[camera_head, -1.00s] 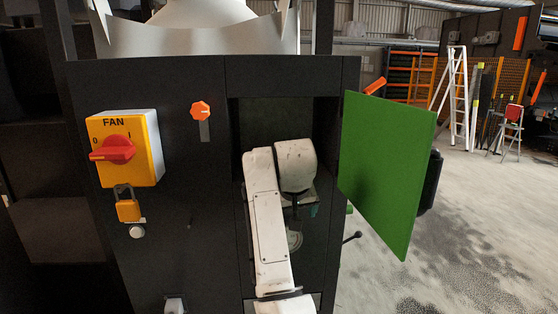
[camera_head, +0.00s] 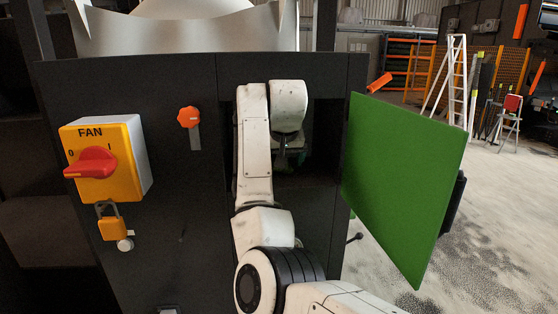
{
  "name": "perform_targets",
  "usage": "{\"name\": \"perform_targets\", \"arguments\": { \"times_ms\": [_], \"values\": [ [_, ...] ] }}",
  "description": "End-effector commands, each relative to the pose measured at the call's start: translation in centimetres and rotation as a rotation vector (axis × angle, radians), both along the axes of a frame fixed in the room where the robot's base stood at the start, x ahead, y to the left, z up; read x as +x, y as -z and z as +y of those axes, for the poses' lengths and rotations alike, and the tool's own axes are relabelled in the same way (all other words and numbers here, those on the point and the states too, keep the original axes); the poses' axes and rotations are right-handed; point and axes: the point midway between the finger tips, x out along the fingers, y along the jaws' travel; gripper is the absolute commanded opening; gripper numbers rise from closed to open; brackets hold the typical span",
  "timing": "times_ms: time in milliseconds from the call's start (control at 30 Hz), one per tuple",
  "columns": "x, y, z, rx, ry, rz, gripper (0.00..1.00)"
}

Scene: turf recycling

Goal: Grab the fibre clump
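My white arm reaches into the dark opening of a black cabinet (camera_head: 200,235). My gripper (camera_head: 287,158) is at the arm's far end inside the opening, small, dark and mostly hidden by my wrist. I cannot tell whether its fingers are open or shut, or whether they hold anything. I cannot make out the fibre clump; the inside of the opening is dark and partly covered by my arm.
A green door panel (camera_head: 402,185) stands open right of the opening. A yellow FAN box with a red switch (camera_head: 92,162), a padlock (camera_head: 112,228) and an orange knob (camera_head: 189,117) are on the cabinet front. Open floor with ladders (camera_head: 455,85) lies right.

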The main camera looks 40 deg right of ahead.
Motion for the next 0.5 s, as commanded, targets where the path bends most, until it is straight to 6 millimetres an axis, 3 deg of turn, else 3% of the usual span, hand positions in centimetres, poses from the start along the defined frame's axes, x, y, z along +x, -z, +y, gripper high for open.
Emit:
{"name": "perform_targets", "arguments": {
  "times_ms": [200, 467, 500],
  "values": [
    [1.0, 1.9, -0.7, 0.000, -0.001, 0.001, 1.00],
    [1.1, 2.1, -0.8, -0.001, -0.001, -0.001, 1.00],
    [1.1, 2.1, -0.8, -0.001, -0.001, -0.001, 0.96]
  ]
}}
